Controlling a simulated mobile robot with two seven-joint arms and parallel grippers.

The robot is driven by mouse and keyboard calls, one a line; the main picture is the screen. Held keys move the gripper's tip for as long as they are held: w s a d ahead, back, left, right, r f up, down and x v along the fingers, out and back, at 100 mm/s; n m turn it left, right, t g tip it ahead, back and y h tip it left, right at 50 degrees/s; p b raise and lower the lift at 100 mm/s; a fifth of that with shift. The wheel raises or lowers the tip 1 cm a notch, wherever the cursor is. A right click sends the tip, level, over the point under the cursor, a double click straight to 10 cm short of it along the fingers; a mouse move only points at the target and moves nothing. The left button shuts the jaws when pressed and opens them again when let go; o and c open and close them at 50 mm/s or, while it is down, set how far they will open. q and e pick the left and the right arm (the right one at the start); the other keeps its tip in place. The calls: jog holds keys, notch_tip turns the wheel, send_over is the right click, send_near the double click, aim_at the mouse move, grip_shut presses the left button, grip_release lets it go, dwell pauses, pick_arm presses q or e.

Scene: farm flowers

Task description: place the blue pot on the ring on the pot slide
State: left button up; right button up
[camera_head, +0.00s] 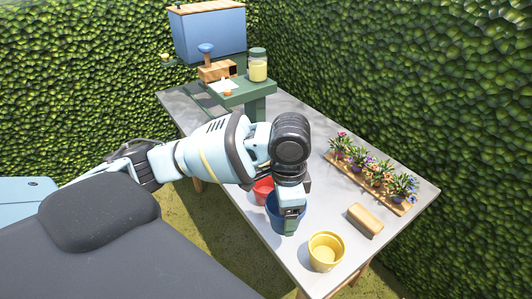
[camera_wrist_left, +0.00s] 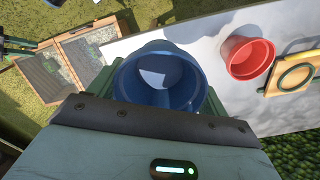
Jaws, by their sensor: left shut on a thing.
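My left gripper (camera_head: 289,215) is shut on the blue pot (camera_head: 273,212), near the front left edge of the table. In the left wrist view the blue pot (camera_wrist_left: 160,78) is open toward the camera and empty, with green fingers on both sides. I cannot tell whether it touches the table. The ring (camera_wrist_left: 296,76) is a dark green circle on a yellow wooden piece, the pot slide (camera_wrist_left: 274,88), at the right edge of the left wrist view. The ring is apart from the blue pot. In the head view my arm seems to hide the slide. My right gripper is not in view.
A red pot (camera_wrist_left: 247,57) stands between the blue pot and the ring. A yellow pot (camera_head: 326,252), a wooden block (camera_head: 365,220) and a flower tray (camera_head: 399,208) are to the right. A green stand (camera_head: 245,93) with a jar (camera_head: 258,66) is at the back.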

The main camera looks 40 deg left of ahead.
aim_at(278, 226)
pick_arm(q)
jog(key=n, duration=0.1)
jog(key=s+n, duration=0.1)
jog(key=n, duration=0.3)
jog(key=shift+s+d+r, duration=0.1)
jog(key=shift+s+r, duration=0.1)
jog(key=shift+s, duration=0.15)
jog(key=n, duration=0.2)
jog(key=s+n, duration=0.1)
jog(key=n, duration=0.1)
jog(key=shift+s+r, duration=0.15)
jog(key=shift+r, duration=0.05)
